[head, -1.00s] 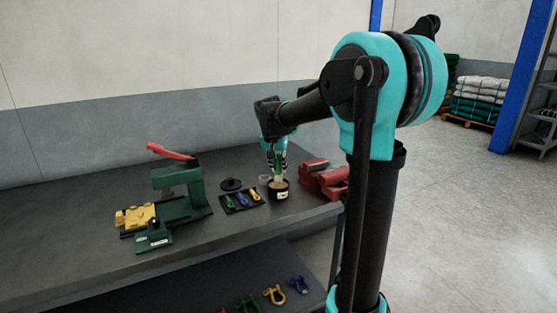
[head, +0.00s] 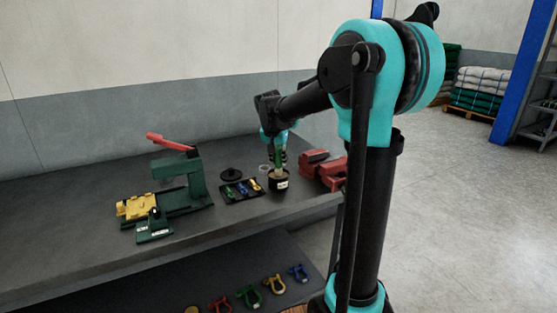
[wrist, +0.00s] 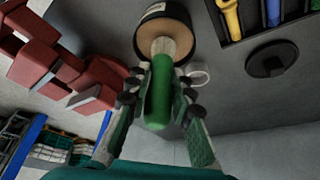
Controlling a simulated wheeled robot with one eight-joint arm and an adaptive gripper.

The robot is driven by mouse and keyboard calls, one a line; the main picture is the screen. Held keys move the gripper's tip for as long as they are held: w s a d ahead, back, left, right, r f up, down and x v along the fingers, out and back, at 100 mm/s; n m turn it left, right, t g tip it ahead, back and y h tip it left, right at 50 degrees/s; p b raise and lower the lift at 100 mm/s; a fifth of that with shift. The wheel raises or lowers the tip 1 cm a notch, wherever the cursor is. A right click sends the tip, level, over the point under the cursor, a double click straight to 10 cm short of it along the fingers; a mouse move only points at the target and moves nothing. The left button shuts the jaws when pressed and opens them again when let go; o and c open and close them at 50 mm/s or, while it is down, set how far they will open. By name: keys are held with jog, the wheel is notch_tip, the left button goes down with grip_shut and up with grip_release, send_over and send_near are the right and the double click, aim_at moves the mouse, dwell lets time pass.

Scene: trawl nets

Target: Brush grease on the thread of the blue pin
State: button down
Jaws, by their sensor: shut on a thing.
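My gripper (wrist: 160,95) is shut on the green handle of a brush (wrist: 157,100), which also shows in the head view (head: 279,161). The brush points down into an open dark grease pot (wrist: 205,38) with a pale label, also in the head view (head: 278,184). The blue pin (head: 242,188) lies in a black tray between a green pin (head: 230,191) and a yellow pin (head: 254,184). The wrist view shows part of the blue pin (wrist: 273,12) at the top. I cannot make out its thread.
A red vise (head: 325,170) stands right. A green press (head: 195,178) with a yellow block (head: 136,207) stands left. Coloured shackles (head: 248,296) lie on the lower shelf.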

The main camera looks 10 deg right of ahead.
aim_at(278, 148)
jog(key=shift+f, duration=0.55)
dwell(1.4)
jog(key=shift+r, duration=3.55)
